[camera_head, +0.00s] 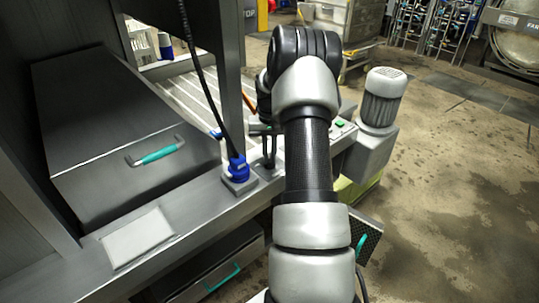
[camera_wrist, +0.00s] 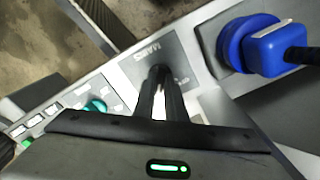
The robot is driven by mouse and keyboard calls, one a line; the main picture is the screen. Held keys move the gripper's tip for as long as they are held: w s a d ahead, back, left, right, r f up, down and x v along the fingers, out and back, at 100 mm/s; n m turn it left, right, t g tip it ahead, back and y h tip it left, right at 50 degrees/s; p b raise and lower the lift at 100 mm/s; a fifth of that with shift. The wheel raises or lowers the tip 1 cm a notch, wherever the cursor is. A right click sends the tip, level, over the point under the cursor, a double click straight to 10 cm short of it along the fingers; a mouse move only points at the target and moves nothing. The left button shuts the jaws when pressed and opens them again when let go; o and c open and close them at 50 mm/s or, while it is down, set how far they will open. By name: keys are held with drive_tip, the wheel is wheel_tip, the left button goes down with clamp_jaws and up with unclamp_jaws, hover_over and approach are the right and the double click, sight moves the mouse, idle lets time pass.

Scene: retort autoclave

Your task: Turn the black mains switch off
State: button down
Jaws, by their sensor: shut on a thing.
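The mains switch (camera_wrist: 159,70) is a small black handle on a grey plate marked MAINS (camera_wrist: 138,68). In the wrist view my gripper (camera_wrist: 160,80) has its two black fingers closed together on it. The fingers hide most of the switch, so I cannot tell which way it is set. In the head view my gripper (camera_head: 268,154) is low at the machine's front ledge, just right of a blue plug, and partly behind my arm.
The blue plug (camera_head: 237,168) with a black cable stands close beside the plate; it also shows in the wrist view (camera_wrist: 262,45). A teal knob (camera_wrist: 96,105) and a button panel (camera_wrist: 32,122) lie on the other side. A grey motor (camera_head: 382,98) stands at the right.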

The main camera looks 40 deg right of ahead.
sight(269, 159)
drive_tip(key=n+p, duration=0.1)
drive_tip(key=n, duration=0.3)
drive_tip(key=shift+r, duration=0.1)
drive_tip(key=n, duration=0.4)
drive_tip(key=shift+p, duration=0.35)
drive_tip(key=n+p, duration=0.1)
drive_tip(key=n, duration=0.3)
drive_tip(key=shift+n+p, duration=0.3)
drive_tip(key=shift+n, duration=1.8)
drive_tip(key=c, duration=1.8)
unclamp_jaws()
wheel_tip(269, 159, up, 17)
drive_tip(key=p, duration=0.1)
drive_tip(key=shift+r, duration=0.2)
